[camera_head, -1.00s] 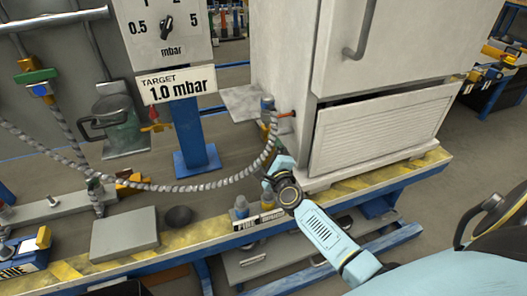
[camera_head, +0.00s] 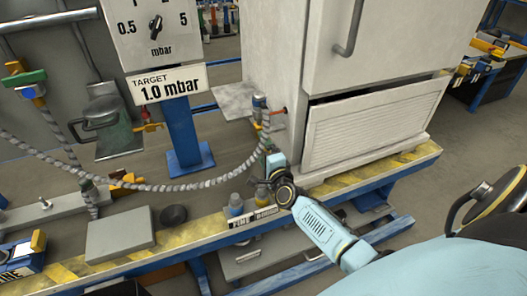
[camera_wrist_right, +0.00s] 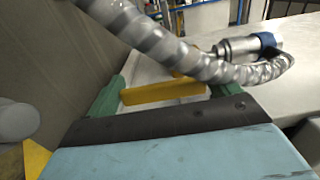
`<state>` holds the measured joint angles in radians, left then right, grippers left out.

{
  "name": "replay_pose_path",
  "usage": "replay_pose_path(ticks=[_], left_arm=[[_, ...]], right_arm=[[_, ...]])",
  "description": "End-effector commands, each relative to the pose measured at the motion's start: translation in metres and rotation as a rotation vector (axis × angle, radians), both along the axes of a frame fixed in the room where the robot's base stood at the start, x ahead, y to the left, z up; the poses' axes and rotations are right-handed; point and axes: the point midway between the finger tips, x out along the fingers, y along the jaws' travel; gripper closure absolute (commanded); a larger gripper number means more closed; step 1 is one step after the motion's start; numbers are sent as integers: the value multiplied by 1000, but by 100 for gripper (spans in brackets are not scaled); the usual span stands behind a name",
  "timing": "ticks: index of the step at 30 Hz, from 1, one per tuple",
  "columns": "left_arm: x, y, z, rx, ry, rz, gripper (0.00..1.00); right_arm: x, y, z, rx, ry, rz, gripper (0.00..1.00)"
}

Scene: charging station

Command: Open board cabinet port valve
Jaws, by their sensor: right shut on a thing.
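The white cabinet (camera_head: 362,60) stands on the yellow-edged platform. A grey braided hose (camera_head: 200,184) runs to a fitting with a blue part (camera_head: 259,101) at its lower left side. My right gripper (camera_head: 275,162) is beside the cabinet's lower left corner, by the hose end. In the right wrist view, a yellow valve handle (camera_wrist_right: 163,92) lies between the green finger pads of my right gripper (camera_wrist_right: 160,95), which is shut on it. The hose crosses just above, ending in a metal connector (camera_wrist_right: 238,46). In the head view the gripper hides the handle. My left gripper is out of view.
A gauge board with a 1.0 mbar target sign (camera_head: 167,84) stands on a blue post (camera_head: 183,135) left of the cabinet.

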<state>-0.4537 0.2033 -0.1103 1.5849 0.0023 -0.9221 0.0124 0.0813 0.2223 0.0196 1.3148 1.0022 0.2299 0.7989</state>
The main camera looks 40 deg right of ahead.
Motion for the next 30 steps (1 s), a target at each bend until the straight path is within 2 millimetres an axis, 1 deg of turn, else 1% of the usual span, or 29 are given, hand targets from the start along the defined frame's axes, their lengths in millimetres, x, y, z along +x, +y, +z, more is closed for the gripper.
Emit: replay_pose_path(ticks=[8, 9, 11, 18, 22, 24, 26, 30], left_arm=[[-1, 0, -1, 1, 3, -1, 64], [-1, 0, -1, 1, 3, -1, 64], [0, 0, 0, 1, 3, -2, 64], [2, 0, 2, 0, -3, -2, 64], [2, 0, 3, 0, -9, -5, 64], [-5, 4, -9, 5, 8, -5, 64], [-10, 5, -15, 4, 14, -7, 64], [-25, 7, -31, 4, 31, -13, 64]], right_arm=[[-1, -1, -2, -19, 9, 1, 53], [-1, -1, -2, -19, 9, 1, 8], [-1, -1, -2, -17, 8, 1, 0], [-1, 0, -1, -12, 5, 1, 0], [-9, 2, -1, -11, 6, 1, 0], [-17, 4, -1, -11, 7, 1, 0], [-27, 6, 0, -10, 8, 1, 0], [-58, 13, 0, -12, 9, 1, 0]])
